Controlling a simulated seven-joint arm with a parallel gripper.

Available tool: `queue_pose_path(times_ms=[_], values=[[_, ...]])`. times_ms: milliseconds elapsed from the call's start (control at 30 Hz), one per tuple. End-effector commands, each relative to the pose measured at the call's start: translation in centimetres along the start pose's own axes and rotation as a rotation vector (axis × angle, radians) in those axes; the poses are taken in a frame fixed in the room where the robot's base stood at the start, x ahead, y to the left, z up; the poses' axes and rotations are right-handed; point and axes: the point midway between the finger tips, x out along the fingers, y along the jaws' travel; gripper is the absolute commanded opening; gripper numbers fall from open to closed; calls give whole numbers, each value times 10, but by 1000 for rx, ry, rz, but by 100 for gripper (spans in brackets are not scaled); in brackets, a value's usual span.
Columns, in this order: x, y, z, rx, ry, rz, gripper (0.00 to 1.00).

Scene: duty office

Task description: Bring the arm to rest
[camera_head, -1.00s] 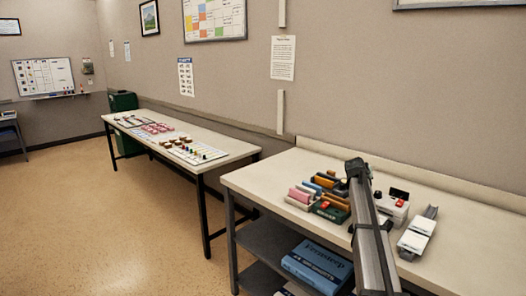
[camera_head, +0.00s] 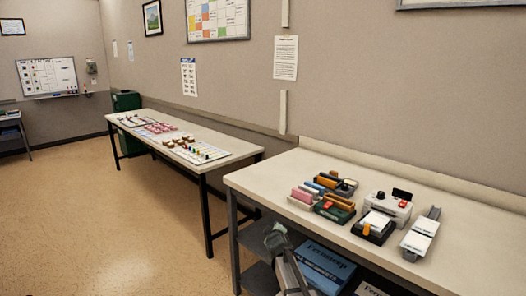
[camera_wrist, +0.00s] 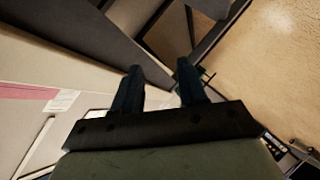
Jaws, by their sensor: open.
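My gripper (camera_wrist: 160,85) shows in the wrist view with its two dark fingers apart and nothing between them. In the head view my arm is low, in front of the left part of the near table (camera_head: 262,182), and its end is near the table's front edge and lower shelf. I cannot make out the fingertips there. No object is in my grip.
The near table holds desk items: a green-based block (camera_head: 335,208), a black device with a white top (camera_head: 374,226), a white box (camera_head: 388,206) and a long white-and-grey item (camera_head: 420,235). A blue box (camera_head: 322,268) sits on the shelf below. Open floor (camera_head: 110,235) lies left.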

Motion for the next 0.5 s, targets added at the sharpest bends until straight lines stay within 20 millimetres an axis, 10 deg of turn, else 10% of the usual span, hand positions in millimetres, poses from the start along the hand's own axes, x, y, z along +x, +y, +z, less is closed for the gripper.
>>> queue_pose_path(times_ms=[500], values=[[-68,-198,225,173,-417,-341,42]])
